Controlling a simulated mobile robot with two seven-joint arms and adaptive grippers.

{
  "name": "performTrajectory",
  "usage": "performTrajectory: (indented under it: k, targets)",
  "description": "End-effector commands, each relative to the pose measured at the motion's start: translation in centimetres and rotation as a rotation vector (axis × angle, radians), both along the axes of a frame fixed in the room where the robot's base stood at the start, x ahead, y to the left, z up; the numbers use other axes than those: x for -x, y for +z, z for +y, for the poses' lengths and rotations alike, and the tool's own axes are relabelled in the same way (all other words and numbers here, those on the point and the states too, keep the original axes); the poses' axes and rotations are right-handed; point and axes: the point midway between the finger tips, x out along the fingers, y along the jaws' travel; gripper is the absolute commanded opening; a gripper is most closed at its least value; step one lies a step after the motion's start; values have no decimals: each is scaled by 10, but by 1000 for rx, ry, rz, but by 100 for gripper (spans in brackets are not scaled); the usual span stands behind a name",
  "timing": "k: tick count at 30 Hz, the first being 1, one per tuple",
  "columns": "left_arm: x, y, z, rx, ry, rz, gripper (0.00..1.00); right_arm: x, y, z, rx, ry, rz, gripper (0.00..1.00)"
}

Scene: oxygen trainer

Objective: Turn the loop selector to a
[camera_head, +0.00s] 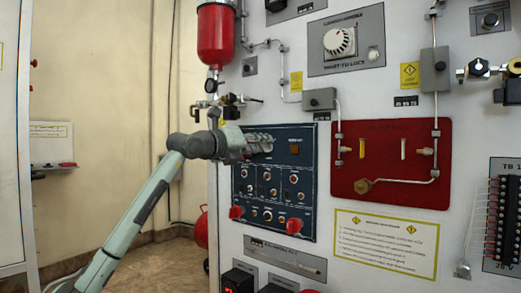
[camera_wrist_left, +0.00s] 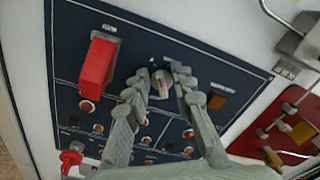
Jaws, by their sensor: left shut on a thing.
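The dark blue control panel (camera_head: 308,160) stands upright on the white wall. My left gripper (camera_head: 264,143) reaches its upper part from the left and covers what is there in the head view. In the left wrist view a small grey round knob, the loop selector (camera_wrist_left: 161,83), sits on the panel between the fingertips of my left gripper (camera_wrist_left: 161,75). The fingers are shut on it, one on each side. Its position marks are too small to read. My right gripper is not in view.
A red block-shaped cover (camera_wrist_left: 98,66) stands out left of the knob in the left wrist view. An orange square button (camera_head: 294,149) is to the right. Switches and red knobs (camera_head: 293,226) fill the lower panel. A red plate (camera_head: 390,160) with pipes is further right.

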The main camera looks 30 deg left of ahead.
Motion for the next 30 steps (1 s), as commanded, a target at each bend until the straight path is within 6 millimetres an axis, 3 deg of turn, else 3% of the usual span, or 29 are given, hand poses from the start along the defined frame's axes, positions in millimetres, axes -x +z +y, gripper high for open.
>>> performTrajectory:
  k: [12, 28, 29, 30]
  targets:
    - [0, 0, 3, 193, 2, 13, 0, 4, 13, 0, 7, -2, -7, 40]
    - [0, 0, 3, 219, 3, 13, 0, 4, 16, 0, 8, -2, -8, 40]
    - [0, 0, 3, 219, 3, 13, 25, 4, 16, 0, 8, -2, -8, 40]
    - [0, 0, 3, 219, 3, 13, 29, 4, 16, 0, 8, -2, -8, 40]
